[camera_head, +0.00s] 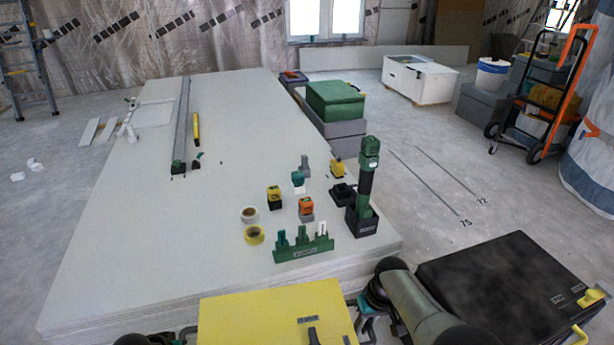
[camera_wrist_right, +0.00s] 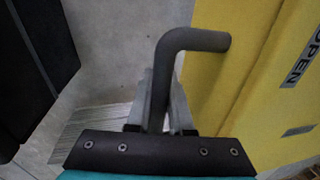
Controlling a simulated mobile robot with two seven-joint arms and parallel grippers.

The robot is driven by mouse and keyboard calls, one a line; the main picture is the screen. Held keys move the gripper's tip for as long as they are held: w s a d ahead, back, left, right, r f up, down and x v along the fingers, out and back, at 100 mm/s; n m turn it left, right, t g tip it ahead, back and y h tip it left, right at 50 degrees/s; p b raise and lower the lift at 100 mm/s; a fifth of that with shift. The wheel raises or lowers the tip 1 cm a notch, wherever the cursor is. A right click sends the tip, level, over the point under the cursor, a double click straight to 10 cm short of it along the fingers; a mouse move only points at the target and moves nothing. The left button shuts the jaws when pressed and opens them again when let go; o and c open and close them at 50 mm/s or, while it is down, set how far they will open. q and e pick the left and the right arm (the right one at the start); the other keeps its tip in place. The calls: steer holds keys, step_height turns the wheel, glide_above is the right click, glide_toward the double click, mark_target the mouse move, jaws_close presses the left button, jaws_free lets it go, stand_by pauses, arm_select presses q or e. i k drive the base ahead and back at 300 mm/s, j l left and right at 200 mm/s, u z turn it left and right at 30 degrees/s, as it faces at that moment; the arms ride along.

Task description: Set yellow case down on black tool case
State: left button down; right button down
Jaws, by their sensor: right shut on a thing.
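The yellow case (camera_head: 275,310) is at the bottom middle of the head view, in front of the panel stack, its lower part cut off by the frame. In the right wrist view the yellow case (camera_wrist_right: 250,70) stands at the right, with a dark bent handle (camera_wrist_right: 195,42) on its side. My right gripper (camera_wrist_right: 160,110) is shut on that handle; it also shows at the case's right edge in the head view (camera_head: 368,325). The black tool case (camera_head: 510,285) is at the lower right, its top bare. My left gripper (camera_head: 183,335) shows barely at the bottom left; its jaws are unclear.
A stack of pale panels (camera_head: 120,235) fills the middle, with tape rolls, tools and a green holder (camera_head: 303,250) near its front right corner. My right arm lies between the yellow case and the black case. Green box (camera_head: 335,101) and hand truck (camera_head: 570,80) stand farther back.

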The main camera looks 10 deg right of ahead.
mark_target(501, 290)
steer(key=k+l, duration=0.25)
steer(key=k+l+z, duration=0.1)
steer(key=l, duration=0.35)
steer(key=k+l, duration=0.55)
steer(key=l, duration=0.2)
steer(key=k+l+z, duration=0.1)
steer(key=l, duration=0.25)
steer(key=k, duration=0.1)
